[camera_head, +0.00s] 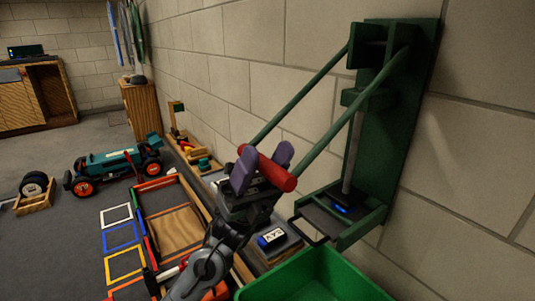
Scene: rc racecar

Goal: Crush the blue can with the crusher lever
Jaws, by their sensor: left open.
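The green can crusher (405,130) is mounted on the block wall at the right. Its two green lever arms slope down to the left to a red handle bar (286,181). My left gripper (265,158) is at the handle, its purple fingers open on either side of the red bar. Whether the fingers touch the bar is unclear. A small blue patch, apparently the blue can (342,210), shows low on the crusher's base under the dark plunger. Most of it is hidden, so its shape cannot be told. My right gripper is not in view.
A green bin (318,278) stands in front, below the crusher. A blue-and-white box labelled LAX or similar (272,239) lies beside my left arm. A teal racecar (115,164), coloured floor squares and a wooden tray (168,229) lie left. The block wall bounds the right.

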